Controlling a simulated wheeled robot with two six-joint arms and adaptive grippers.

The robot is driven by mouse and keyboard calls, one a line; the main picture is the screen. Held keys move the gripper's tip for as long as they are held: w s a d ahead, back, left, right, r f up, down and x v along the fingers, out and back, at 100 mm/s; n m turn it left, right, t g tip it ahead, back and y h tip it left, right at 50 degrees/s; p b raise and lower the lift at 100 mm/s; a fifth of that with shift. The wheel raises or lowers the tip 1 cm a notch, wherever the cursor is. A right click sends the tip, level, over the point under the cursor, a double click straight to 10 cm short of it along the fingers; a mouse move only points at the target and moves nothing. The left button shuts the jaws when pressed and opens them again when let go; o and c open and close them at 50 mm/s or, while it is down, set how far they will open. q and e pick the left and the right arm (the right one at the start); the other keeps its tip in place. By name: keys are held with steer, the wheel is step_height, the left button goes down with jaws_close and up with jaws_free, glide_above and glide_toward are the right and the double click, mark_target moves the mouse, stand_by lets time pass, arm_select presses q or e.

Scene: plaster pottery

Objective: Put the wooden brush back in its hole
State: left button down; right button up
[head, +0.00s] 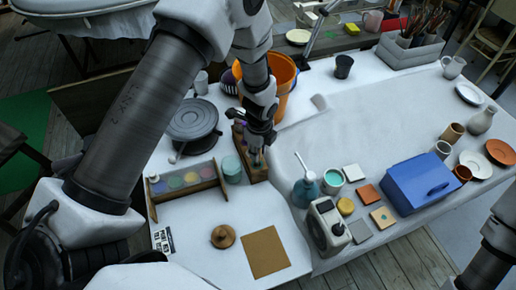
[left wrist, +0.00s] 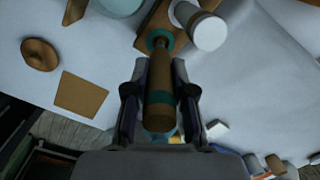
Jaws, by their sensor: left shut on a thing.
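My left gripper (head: 257,150) points down over the wooden holder (head: 250,168) near the middle of the table. In the left wrist view my left gripper (left wrist: 160,90) is shut on the wooden brush (left wrist: 160,108), a brown handle with a teal band, between its two fingers. The brush's far end meets or overlaps a teal ring on the wooden holder (left wrist: 150,30); I cannot tell how deep it sits. A white cylinder (left wrist: 209,31) stands beside it at the holder. My right gripper is not in view; only part of my right arm shows.
A teal cup (head: 232,170) and a rack of paint jars (head: 184,180) stand left of the holder. A grey turntable (head: 193,120) and an orange bucket (head: 283,82) are behind. A teal bottle (head: 305,188) and a blue box (head: 420,185) stand to the right.

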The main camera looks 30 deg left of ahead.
arm_select(q)
steer(key=shift+f+b, duration=0.6)
steer(key=shift+f, duration=0.75)
steer(key=shift+f, duration=0.25)
steer(key=c, duration=0.9)
jaws_free()
steer(key=r, duration=1.2)
steer(key=shift+s+d, duration=0.4)
